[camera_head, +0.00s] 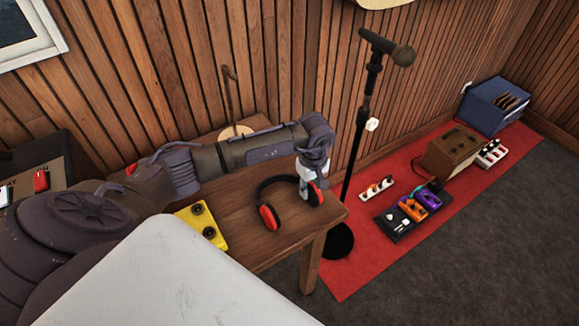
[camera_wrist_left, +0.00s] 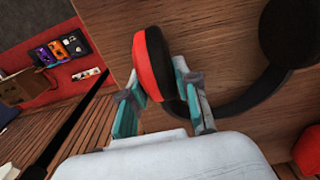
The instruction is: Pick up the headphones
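The headphones (camera_head: 268,218) have red-and-black ear cups and a black band. They lie on the wooden table (camera_head: 240,232), near its right end. My left gripper (camera_head: 308,188) points down at the right-hand ear cup. In the left wrist view, this ear cup (camera_wrist_left: 148,58) shows between the tips of my left gripper (camera_wrist_left: 160,95), with one finger on each side. The fingers stand apart, and I see no firm grip on the cup. The black band (camera_wrist_left: 255,95) runs off to the right there. My right gripper is not in view.
A yellow pedal (camera_head: 203,226) sits on the table left of the headphones. A microphone stand (camera_head: 352,180) rises close to the table's right end. Several pedals (camera_head: 412,208) and a brown amplifier (camera_head: 453,152) stand on the red mat (camera_head: 350,272). Grey floor lies open at the right.

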